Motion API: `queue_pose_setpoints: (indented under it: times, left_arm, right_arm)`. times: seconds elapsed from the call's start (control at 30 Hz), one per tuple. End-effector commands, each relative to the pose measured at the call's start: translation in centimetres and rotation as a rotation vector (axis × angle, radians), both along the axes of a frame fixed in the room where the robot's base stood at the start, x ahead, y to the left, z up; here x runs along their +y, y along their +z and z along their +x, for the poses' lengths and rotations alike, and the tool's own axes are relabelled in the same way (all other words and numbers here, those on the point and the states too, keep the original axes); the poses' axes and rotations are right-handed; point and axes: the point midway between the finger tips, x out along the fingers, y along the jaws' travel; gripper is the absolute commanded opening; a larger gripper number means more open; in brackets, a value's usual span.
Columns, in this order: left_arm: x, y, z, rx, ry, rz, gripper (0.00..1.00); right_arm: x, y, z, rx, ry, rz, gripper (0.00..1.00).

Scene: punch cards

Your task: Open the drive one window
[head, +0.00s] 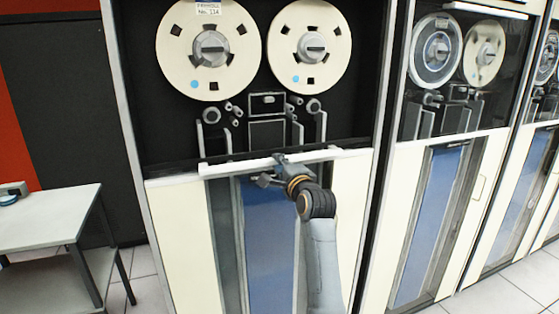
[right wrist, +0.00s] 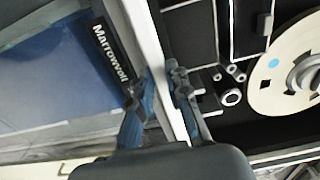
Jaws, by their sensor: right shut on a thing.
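Drive one is the large cream cabinet (head: 170,220) in the middle of the head view. Its window's white bar (head: 230,167) lies across the front at the bottom edge of the dark reel bay, nearly level. My right gripper (head: 281,160) is shut on the bar near its middle. In the right wrist view, the fingers (right wrist: 157,88) stand on either side of the white bar (right wrist: 143,30). Two cream reels (head: 209,47) and (head: 310,46) show clearly above the bar. The top of the cabinet is out of view. My left gripper is not in view.
A second drive (head: 395,220) stands close on the right, its white window bar (head: 483,9) high above its reels. A small table (head: 50,212) stands at the left. Tiled floor shows between the table and drive one.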

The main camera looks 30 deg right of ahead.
Motion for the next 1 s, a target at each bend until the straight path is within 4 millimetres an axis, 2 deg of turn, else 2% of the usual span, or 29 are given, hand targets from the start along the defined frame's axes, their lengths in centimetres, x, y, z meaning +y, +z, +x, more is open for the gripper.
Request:
queue_pose_setpoints:
  times: [0.27,0.3,0.4,0.77,0.87,1.0]
  left_arm:
    - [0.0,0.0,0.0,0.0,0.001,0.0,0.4]
    - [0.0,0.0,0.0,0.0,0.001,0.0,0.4]
    - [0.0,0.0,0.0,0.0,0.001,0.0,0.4]
    - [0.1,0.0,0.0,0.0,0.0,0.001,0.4]
    - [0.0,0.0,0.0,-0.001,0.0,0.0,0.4]
    - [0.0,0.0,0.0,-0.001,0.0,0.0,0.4]
  right_arm:
    - [0.1,-0.2,0.0,0.003,0.002,0.002,0.0]
    - [0.1,-0.2,0.0,0.003,0.002,0.002,0.21]
    - [0.1,-0.1,0.0,0.003,0.002,0.002,0.4]
    - [0.1,-0.1,-0.3,0.001,0.001,0.001,0.4]
    - [0.4,-0.1,-1.3,0.001,0.001,0.001,0.4]
    - [1.0,-0.1,-3.8,0.0,0.001,0.002,0.4]
